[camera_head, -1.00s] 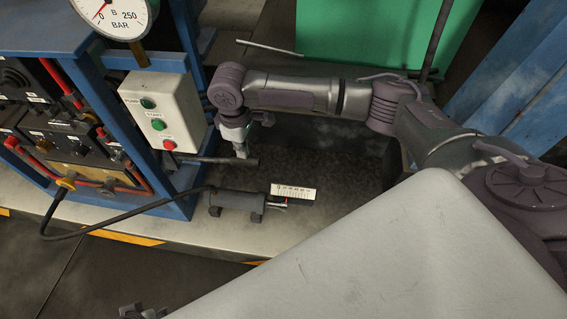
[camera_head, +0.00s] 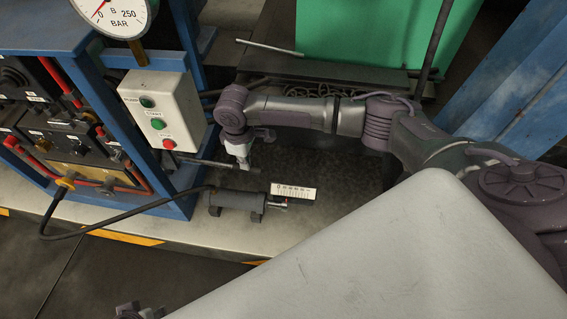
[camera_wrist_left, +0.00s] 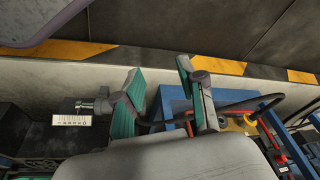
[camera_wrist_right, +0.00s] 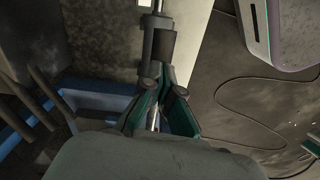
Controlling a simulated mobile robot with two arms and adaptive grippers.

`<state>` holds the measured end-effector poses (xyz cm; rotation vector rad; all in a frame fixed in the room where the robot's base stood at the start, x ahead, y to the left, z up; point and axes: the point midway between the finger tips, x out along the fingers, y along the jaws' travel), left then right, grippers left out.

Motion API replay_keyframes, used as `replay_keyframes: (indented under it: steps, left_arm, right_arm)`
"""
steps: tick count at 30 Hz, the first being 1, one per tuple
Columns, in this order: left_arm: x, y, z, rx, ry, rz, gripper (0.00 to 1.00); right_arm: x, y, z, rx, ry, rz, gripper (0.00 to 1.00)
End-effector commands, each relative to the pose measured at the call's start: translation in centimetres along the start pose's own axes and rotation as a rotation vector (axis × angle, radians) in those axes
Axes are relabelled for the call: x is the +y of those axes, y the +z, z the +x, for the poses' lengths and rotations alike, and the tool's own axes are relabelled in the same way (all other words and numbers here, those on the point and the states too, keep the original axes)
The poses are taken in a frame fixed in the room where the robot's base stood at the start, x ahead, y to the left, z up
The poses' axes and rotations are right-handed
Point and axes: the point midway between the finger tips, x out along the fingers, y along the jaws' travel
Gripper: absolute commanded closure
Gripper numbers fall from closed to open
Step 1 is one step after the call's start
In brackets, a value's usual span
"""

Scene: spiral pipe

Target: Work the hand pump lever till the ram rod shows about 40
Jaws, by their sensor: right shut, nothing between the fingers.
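The pump lever is a dark bar (camera_head: 212,163) at the foot of the blue frame. My right gripper (camera_head: 243,164) is over its right end; its fingers are shut with nothing held. Whether they touch the lever is hard to tell. In the right wrist view the fingers (camera_wrist_right: 158,90) come together just below a dark cylindrical part (camera_wrist_right: 160,46). The grey ram cylinder (camera_head: 236,202) lies on the bench, its short rod (camera_head: 279,202) beneath a white scale (camera_head: 293,191). The scale's reading is too small to tell. My left gripper (camera_wrist_left: 160,80) is open and empty, fingers apart.
A control box (camera_head: 160,108) with green and red buttons and a pressure gauge (camera_head: 112,12), needle near 0, stand above the lever. A black hose (camera_head: 130,214) runs to the ram. A green panel (camera_head: 375,35) is behind. The bench front is clear.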

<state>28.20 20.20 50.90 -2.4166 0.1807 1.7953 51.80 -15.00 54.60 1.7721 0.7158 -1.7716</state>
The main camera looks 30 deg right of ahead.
Motion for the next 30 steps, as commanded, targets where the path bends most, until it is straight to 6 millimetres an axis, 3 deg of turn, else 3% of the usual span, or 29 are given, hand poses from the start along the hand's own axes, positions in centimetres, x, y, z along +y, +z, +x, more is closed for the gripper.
replay_keyframes:
  steps: [13,15,21,25,30]
  left_arm:
    - [-0.1,0.5,0.1,-0.012,-0.001,-0.002,0.6]
    - [-0.2,0.3,-1.3,0.002,-0.004,0.002,0.6]
    - [-0.2,0.2,-3.0,0.009,-0.005,-0.001,0.6]
    - [-0.2,0.2,-2.5,0.004,-0.004,-0.001,0.6]
    - [-0.1,0.3,-0.6,-0.007,-0.002,-0.001,0.6]
  right_arm:
    - [-0.1,-0.1,1.1,-0.002,-0.001,0.0,1.0]
    - [-0.1,-0.2,1.8,-0.002,-0.001,0.001,1.0]
    - [-0.1,-0.5,3.1,0.0,-0.001,0.001,1.0]
    - [-0.1,-0.5,2.7,0.0,0.0,0.0,1.0]
    - [-0.1,-0.5,2.2,0.0,0.0,0.0,1.0]
